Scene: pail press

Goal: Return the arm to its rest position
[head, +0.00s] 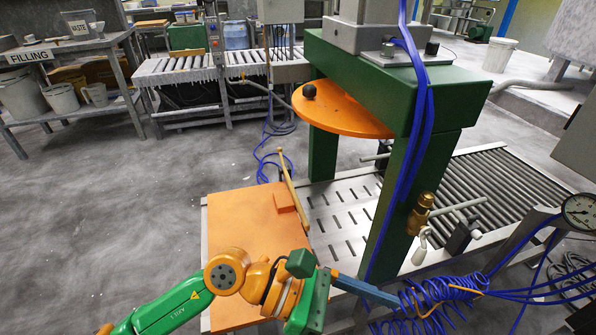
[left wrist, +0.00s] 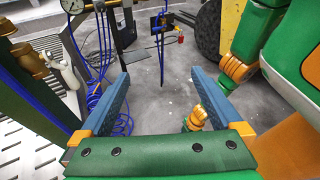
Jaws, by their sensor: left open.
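My left gripper (head: 392,298) reaches in from the lower left in the head view, over the near edge of the orange board (head: 240,235). One blue finger shows there, pointing right, past the foot of the green press frame (head: 395,195). In the left wrist view my left gripper (left wrist: 158,74) has its two blue fingers wide apart, with nothing between them but floor in the background. The finger's tip lies close to the coiled blue hose (head: 440,297) in the head view; I cannot tell whether they touch. My right gripper is not in view.
The orange press plate (head: 342,110) hangs under the frame. A small orange block (head: 285,202) and a wooden stick (head: 292,180) are at the board's right edge. A brass valve (head: 420,213), roller conveyor (head: 490,195) and gauge (head: 580,212) stand right. Floor at left is clear.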

